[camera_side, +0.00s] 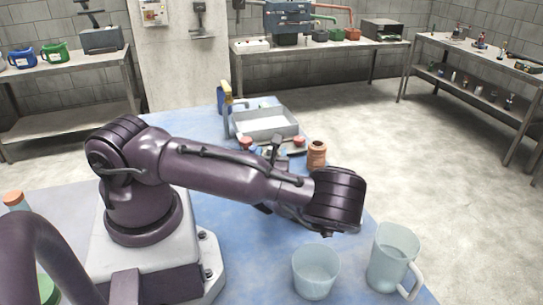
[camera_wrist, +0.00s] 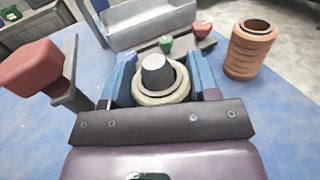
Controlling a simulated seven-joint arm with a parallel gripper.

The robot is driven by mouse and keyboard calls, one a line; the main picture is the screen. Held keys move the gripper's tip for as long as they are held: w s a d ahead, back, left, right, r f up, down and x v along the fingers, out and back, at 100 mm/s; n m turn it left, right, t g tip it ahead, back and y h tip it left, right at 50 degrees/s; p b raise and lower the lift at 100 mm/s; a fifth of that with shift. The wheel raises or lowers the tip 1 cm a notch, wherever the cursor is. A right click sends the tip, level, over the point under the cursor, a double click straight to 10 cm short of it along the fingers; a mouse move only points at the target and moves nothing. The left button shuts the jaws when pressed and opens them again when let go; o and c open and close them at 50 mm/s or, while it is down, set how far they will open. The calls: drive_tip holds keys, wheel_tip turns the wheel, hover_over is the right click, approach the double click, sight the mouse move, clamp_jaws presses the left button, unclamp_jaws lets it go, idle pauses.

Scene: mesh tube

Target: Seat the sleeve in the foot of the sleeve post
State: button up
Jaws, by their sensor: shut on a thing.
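In the wrist view my gripper (camera_wrist: 161,80) has its two blue fingers closed on the left and right sides of a pale cream round sleeve (camera_wrist: 164,97). A grey, blunt-topped peg, which looks like the sleeve post (camera_wrist: 157,73), shows inside the sleeve's opening, so the sleeve appears to be around it. The post's foot and the sleeve's lower end are hidden, so I cannot tell how low the sleeve sits. In the side view my arm's wrist hides the fingers and the sleeve.
An orange ribbed cylinder (camera_wrist: 252,48) stands close on the right. A red block (camera_wrist: 30,65) on a grey upright is at the left. A grey tray (camera_side: 265,124) and a rack with green and red pieces lie beyond. A clear cup (camera_side: 316,272) and jug (camera_side: 393,260) stand at the front.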

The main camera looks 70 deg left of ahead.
drive_tip(key=shift+f, duration=0.15)
drive_tip(key=o, duration=1)
drive_tip(key=shift+f, duration=0.1)
drive_tip(key=shift+c, duration=0.2)
drive_tip(key=shift+r, duration=0.25)
drive_tip(key=shift+v, duration=2.75)
